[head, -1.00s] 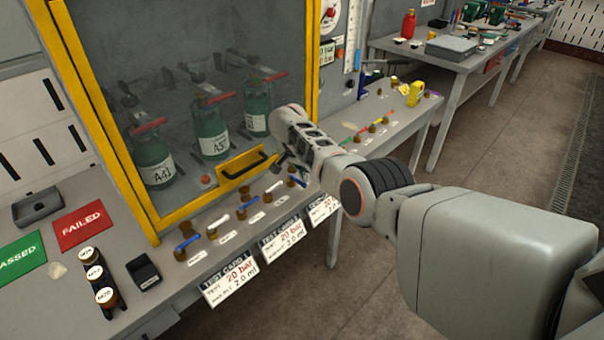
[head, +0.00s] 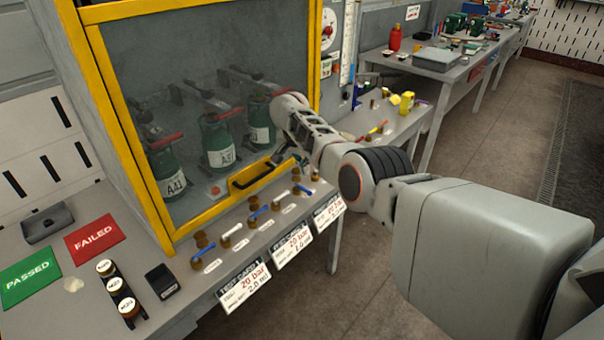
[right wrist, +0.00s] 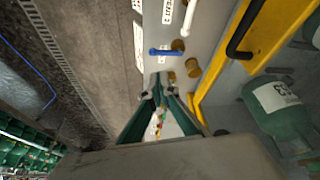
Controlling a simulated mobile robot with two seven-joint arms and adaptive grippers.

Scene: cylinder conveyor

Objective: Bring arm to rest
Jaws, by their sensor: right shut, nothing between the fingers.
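My right arm reaches in from the right in the head view, and its gripper (head: 301,160) is mostly hidden behind the wrist, over the bench near the yellow-framed cabinet. In the right wrist view the two green fingers of the right gripper (right wrist: 158,84) come together at the tips, shut with nothing held. Beyond them lie the bench edge and a blue-handled valve (right wrist: 167,51). My left gripper is in neither view.
The cabinet's yellow frame (head: 185,232) and black handle (head: 252,177) are close to the right gripper. Several valves line the bench front. A red FAILED card (head: 95,238), a green PASSED card (head: 30,277) and capped vials (head: 115,286) lie left. Open floor (head: 350,270) is at right.

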